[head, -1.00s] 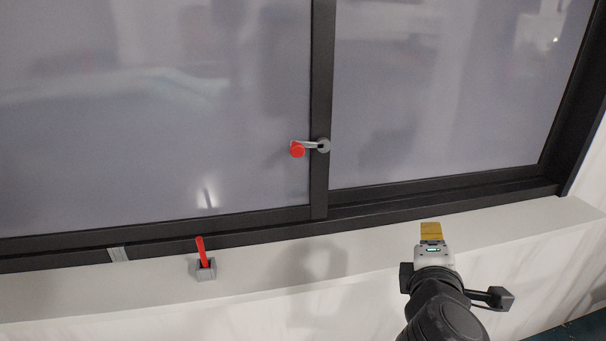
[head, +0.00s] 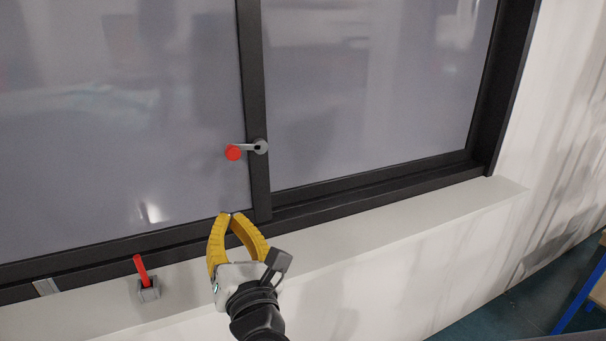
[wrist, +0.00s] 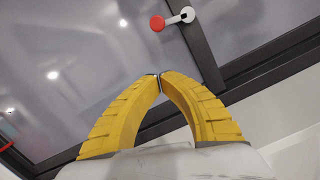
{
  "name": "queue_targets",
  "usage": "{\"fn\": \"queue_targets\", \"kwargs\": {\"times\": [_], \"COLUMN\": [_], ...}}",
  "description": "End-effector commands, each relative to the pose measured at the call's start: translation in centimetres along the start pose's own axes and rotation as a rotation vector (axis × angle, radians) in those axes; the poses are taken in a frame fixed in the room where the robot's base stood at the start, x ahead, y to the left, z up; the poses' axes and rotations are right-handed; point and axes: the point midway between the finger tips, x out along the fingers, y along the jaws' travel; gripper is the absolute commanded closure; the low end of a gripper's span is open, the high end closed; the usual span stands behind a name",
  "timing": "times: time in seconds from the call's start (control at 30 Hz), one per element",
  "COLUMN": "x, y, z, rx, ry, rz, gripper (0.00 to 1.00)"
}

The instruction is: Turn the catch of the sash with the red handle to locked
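The catch, a grey arm on a round pivot (head: 261,146) with a red knob (head: 233,152), sits on the dark upright between two panes. Its arm points left, tilted slightly down. It also shows at the top of the wrist view, with its red knob (wrist: 157,22) left of the pivot. My gripper (head: 230,215) has yellow fingers bowed outward with the tips together, and nothing shows between them. The tips appear below the catch in both views, apart from it. In the wrist view the gripper (wrist: 160,77) points up toward the upright.
A red lever (head: 142,269) in a grey block (head: 149,291) stands on the white sill (head: 400,232), left of my gripper. A light strip (head: 46,287) lies on the lower frame further left. Blue-framed furniture (head: 582,290) is at the right. The sill's right part is clear.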

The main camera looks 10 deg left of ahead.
Motion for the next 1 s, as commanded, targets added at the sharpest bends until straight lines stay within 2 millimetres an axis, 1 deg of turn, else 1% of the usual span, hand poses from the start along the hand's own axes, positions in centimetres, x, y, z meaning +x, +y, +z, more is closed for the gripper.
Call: {"fn": "queue_targets", "kwargs": {"times": [0.17,0.3,0.47,0.5,0.53,0.6,0.7,0.8,1.0], "x": [3.1,6.2,9.5,9.7,9.7,9.9,10.1,10.2,10.2], "y": [-0.1,-0.1,-0.1,0.0,0.1,0.1,0.0,-0.1,-0.1], "z": [0.0,0.0,0.0,1.1,1.8,2.7,3.5,3.9,3.9], "rx": [0.000,0.001,0.001,0.001,0.000,0.001,0.001,0.001,0.001], "ry": [0.000,0.000,0.000,0.000,0.000,0.000,0.000,0.000,0.000], "rz": [-0.003,-0.003,-0.003,-0.002,-0.002,-0.002,-0.002,-0.002,-0.001], "gripper": [1.00,1.00,1.00,1.00,1.00,1.00,1.00,1.00,1.00]}}
